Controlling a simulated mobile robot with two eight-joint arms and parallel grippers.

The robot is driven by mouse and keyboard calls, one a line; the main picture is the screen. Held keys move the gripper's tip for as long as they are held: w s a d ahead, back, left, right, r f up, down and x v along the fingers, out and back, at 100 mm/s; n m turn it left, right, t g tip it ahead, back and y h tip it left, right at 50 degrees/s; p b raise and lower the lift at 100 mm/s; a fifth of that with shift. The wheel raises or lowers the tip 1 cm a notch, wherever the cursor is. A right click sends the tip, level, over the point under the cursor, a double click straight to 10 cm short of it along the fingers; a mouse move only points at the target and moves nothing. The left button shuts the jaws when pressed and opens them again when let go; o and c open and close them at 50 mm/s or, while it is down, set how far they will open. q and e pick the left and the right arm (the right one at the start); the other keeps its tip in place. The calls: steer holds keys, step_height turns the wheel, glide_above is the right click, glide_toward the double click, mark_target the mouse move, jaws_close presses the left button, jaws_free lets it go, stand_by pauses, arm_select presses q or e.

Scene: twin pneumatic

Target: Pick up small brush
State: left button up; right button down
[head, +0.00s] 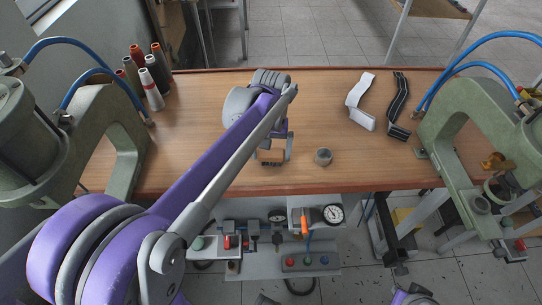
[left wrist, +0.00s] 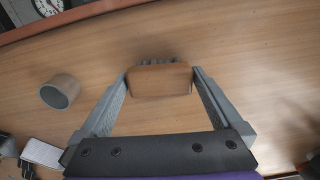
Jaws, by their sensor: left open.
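The small brush has a brown wooden block (left wrist: 160,80) with dark bristles at its far edge. In the left wrist view it sits between the tips of my left gripper (left wrist: 160,75), with one finger along each end. The jaws are open, and I cannot tell whether either finger touches the wood. In the head view the brush (head: 271,156) shows below my left wrist, near the table's front edge, between the fingers of my left gripper (head: 273,152). Its top is partly hidden there by my wrist. My right gripper is not in view.
A small grey metal cup (head: 323,157) stands right of the brush, also in the left wrist view (left wrist: 60,92). A white strap (head: 360,100) and a black strap (head: 398,105) lie farther right. Thread cones (head: 152,90) stand at the back left. Green presses (head: 118,125) flank the wooden table (head: 220,170).

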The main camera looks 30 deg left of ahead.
mark_target(271, 152)
arm_select(q)
steer(key=c, duration=1.1)
step_height(271, 152, up, 10)
steer(key=shift+r+p, duration=0.1)
steer(key=shift+p, duration=0.3)
steer(key=o, duration=0.7)
steer(key=c, duration=0.4)
